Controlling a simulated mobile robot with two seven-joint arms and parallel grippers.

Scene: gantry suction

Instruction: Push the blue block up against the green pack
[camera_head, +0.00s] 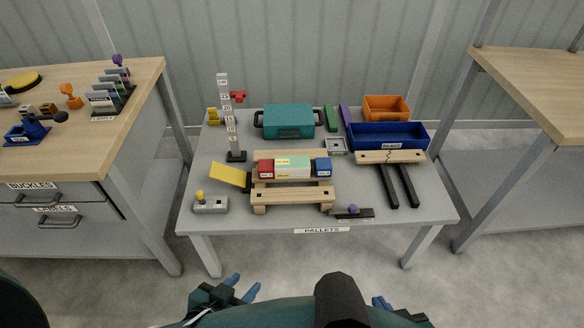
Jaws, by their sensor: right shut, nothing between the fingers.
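The blue block (323,168) sits at the right end of a row on a wooden pallet (291,194) on the grey table. The pale green pack (302,165), with a white and yellow label area, is just left of it. Whether they touch or a narrow gap separates them I cannot tell. A red block (265,169) is at the row's left end. My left gripper (244,287) is low in front of the table, its blue fingers apart and empty. My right gripper (380,303) is at the bottom, partly hidden, shut and empty. Both are well away from the row.
A yellow ramp (230,175) and a height post (231,130) stand left of the pallet. A teal case (288,121) is behind. A blue bin (388,136) and a wooden board with black forks (391,186) are at right. A dark plate (354,213) lies front right.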

